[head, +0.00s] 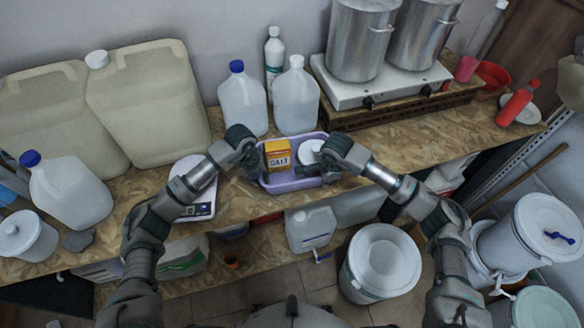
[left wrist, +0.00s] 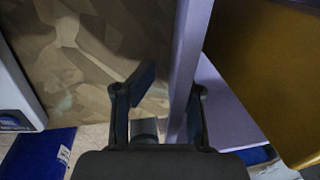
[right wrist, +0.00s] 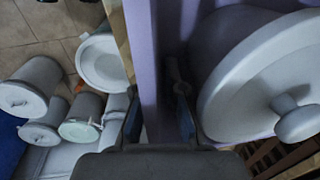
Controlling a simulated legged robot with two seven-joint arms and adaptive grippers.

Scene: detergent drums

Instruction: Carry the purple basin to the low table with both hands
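The purple basin (head: 293,185) sits on the wooden worktop (head: 240,200). It holds a yellow salt box (head: 277,150) and a white lidded pot (head: 310,152). My left gripper (head: 254,166) is at the basin's left end; in the left wrist view its fingers (left wrist: 160,105) stand apart on either side of the basin wall (left wrist: 188,60), with a gap on the outer side. My right gripper (head: 331,168) is at the right end; in the right wrist view its fingers (right wrist: 158,112) straddle the wall (right wrist: 143,50) and look open. I cannot make out a low table.
Clear jugs (head: 243,100) stand behind the basin, and a white scale (head: 193,185) is left of it. A burner with steel pots (head: 362,40) stands back right. Below the front edge are a white jug (head: 310,230) and white drums (head: 382,262) on the tiled floor.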

